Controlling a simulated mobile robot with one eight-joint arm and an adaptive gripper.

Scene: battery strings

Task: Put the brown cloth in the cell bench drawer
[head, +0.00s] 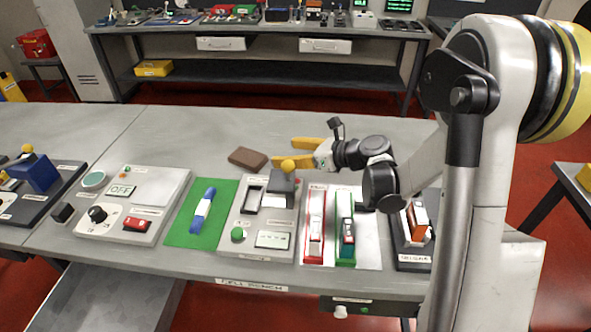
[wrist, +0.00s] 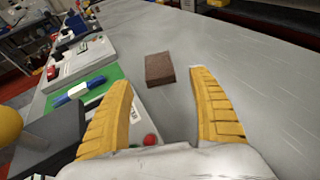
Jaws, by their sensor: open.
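The brown cloth (head: 248,158) is a small folded block lying on the grey bench top, behind the green mat. In the wrist view the cloth (wrist: 159,68) lies ahead of my fingertips, between their lines and apart from both. My gripper (head: 274,151) is open and empty, its yellow fingers pointing left toward the cloth; both fingers show in the wrist view (wrist: 159,79). The cell bench (head: 251,287) carries its label on the front edge. A grey drawer-like tray (head: 115,298) juts out below its front at the left; its visible part looks empty.
A lever panel (head: 264,218) with a yellow-knobbed handle stands near my gripper. A blue and white item lies on the green mat (head: 183,228). Red and green strips (head: 330,228) and other devices line the front. The bench top behind them is mostly clear.

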